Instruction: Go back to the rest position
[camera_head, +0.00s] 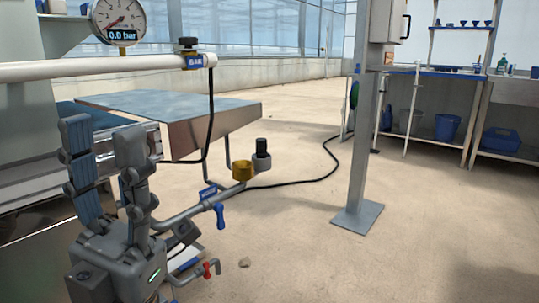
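My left gripper (103,132) is at the lower left of the head view with its fingers pointing up. The two fingers stand apart with a clear gap, and I see nothing held between them. It shows in front of the seeder's blue belt and metal side, and how far it is from them I cannot tell. My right gripper is not in view.
A pipe with a blue-handled valve (219,212) and a brass fitting (242,171) lies just right of the gripper. A white pipe (100,68) and pressure gauge (119,18) are above. A metal post (369,130) stands mid-right. Open floor (430,230) lies at the right.

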